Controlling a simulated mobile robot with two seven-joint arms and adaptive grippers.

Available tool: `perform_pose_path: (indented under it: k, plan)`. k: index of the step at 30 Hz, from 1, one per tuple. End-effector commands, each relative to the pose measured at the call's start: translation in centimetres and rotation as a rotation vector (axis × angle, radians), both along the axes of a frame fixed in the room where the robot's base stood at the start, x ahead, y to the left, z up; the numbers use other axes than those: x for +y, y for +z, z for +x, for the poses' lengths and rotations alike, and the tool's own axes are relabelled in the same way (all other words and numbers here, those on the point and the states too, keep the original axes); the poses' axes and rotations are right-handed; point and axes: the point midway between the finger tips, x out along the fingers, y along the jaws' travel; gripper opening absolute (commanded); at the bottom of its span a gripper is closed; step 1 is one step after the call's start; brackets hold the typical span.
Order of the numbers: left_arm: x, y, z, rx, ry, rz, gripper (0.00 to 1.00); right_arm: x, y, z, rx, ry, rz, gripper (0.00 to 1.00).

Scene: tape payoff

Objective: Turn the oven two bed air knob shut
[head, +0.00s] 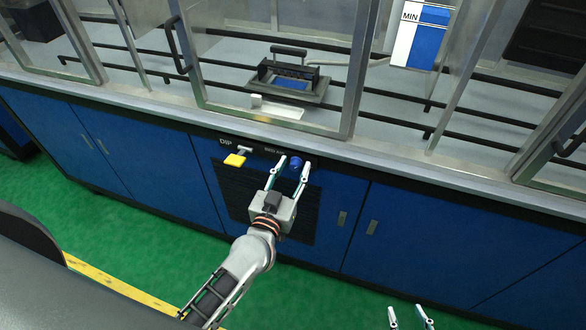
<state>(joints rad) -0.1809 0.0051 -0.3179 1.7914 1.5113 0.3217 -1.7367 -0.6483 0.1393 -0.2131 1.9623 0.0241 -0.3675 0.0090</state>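The bed air knob (296,162) is a small round blue knob on the dark strip at the top of the blue cabinet front, just right of a small label reading roughly "BED AIR". My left gripper (294,163) reaches up to it with its two fingers apart, the tips on either side of the knob. A narrow gap seems to show beside the knob; contact cannot be made out. My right gripper (407,315) is at the bottom edge, fingers apart and empty, well away from the knob.
A yellow handle (235,160) under the "DIP" label sticks out left of the knob. A dark louvred vent (240,195) lies below. Above are glass doors with metal frames and a black-handled fixture (288,82). The green floor (130,225) is clear in front.

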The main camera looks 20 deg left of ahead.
Motion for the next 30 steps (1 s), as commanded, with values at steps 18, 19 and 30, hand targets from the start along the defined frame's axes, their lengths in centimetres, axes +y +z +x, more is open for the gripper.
perform_pose_path:
  k: [18,19,30]
  plan:
    - [0.0,0.2,0.0,0.002,-0.001,-0.058,0.00,0.0,0.7,0.2,-0.005,-0.001,-0.001,0.40]
    - [0.0,0.2,0.0,0.002,-0.001,-0.072,0.00,0.0,0.9,0.2,-0.005,-0.001,-0.001,0.40]
    - [0.1,0.2,0.0,0.014,-0.002,-0.361,0.00,-0.1,3.5,0.6,-0.017,-0.001,-0.001,0.40]
